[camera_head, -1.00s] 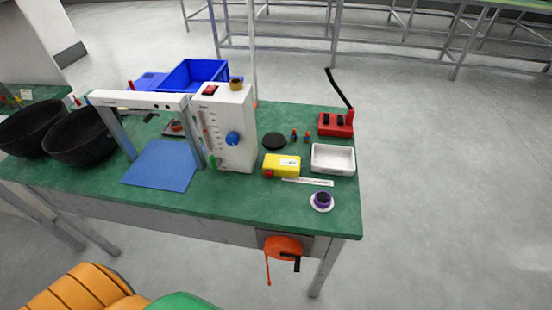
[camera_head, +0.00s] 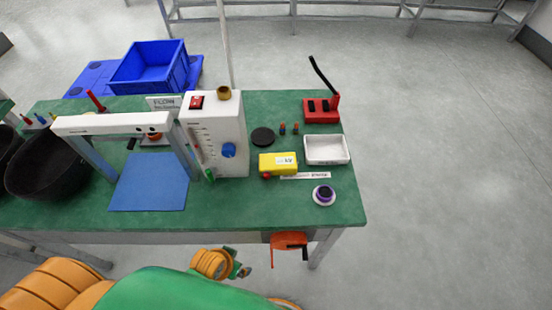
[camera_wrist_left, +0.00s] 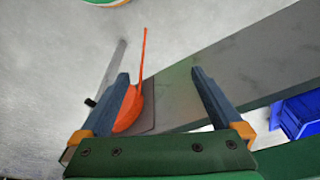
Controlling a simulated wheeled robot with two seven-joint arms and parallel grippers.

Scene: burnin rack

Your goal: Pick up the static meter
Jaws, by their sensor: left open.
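The static meter is most likely the yellow box (camera_head: 278,163) with a small white display, lying on the green table (camera_head: 262,212) right of the white flow unit (camera_head: 229,135). A small red part shows at its lower left corner. My left gripper is seen in the left wrist view (camera_wrist_left: 166,100); its two blue-grey fingers are apart with nothing held between them. It is below the tabletop, near the table's front edge, facing an orange round part (camera_wrist_left: 128,108). In the head view, my arm shows at the bottom, well short of the yellow box. My right gripper is not in view.
A white label strip (camera_head: 305,176) lies beside the yellow box. A white tray (camera_head: 327,150), a red device with a black lever (camera_head: 321,110), a black disc (camera_head: 262,137) and a purple-white round item (camera_head: 324,195) stand nearby. An orange reel (camera_head: 288,241) hangs at the front edge.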

